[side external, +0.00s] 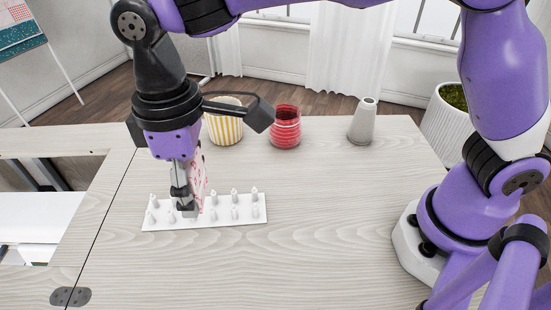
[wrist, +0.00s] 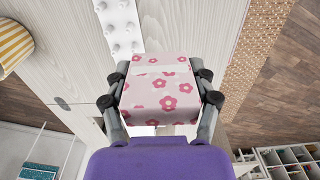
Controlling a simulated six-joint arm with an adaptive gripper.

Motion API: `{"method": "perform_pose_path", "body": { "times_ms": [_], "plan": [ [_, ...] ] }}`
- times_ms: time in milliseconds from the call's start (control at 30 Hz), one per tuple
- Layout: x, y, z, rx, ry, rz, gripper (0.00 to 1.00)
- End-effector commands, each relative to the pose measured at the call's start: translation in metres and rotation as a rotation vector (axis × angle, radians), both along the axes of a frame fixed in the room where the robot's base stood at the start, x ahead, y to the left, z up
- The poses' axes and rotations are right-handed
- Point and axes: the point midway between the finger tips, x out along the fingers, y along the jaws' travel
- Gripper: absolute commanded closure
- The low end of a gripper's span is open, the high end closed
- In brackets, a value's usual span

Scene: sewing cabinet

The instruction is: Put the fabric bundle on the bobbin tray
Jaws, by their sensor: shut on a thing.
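The fabric bundle (wrist: 160,92) is pale pink with darker pink flowers and a lighter band. My gripper (wrist: 160,90) is shut on it, with fingers on both sides of it in the wrist view. In the side view my gripper (side external: 186,208) points down over the bobbin tray, and the bundle (side external: 199,180) shows partly behind the fingers. The bobbin tray (side external: 250,217) is a white strip with several white pegs in rows. It also shows in the wrist view (wrist: 119,28), just beyond the bundle. I cannot tell whether the bundle touches the tray.
A yellow-striped cup (side external: 225,128), a red ribbed jar (side external: 285,129) and a grey cone (side external: 363,122) stand along the back of the pale wooden table (side external: 330,220). The table right of the tray is clear. A lower white surface lies past the left edge.

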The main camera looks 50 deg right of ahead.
Motion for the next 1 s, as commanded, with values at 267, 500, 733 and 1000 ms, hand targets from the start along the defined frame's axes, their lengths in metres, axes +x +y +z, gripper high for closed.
{"method": "perform_pose_path", "body": {
  "times_ms": [267,500,733,1000],
  "plan": [
    [0.054,-0.029,-0.037,-0.001,0.001,-0.004,0.56],
    [0.063,-0.033,-0.057,-0.001,0.003,0.000,0.56],
    [0.063,-0.033,-0.083,0.000,0.000,0.000,0.56],
    [0.063,-0.033,-0.084,0.001,-0.001,0.000,0.56]
  ]
}}
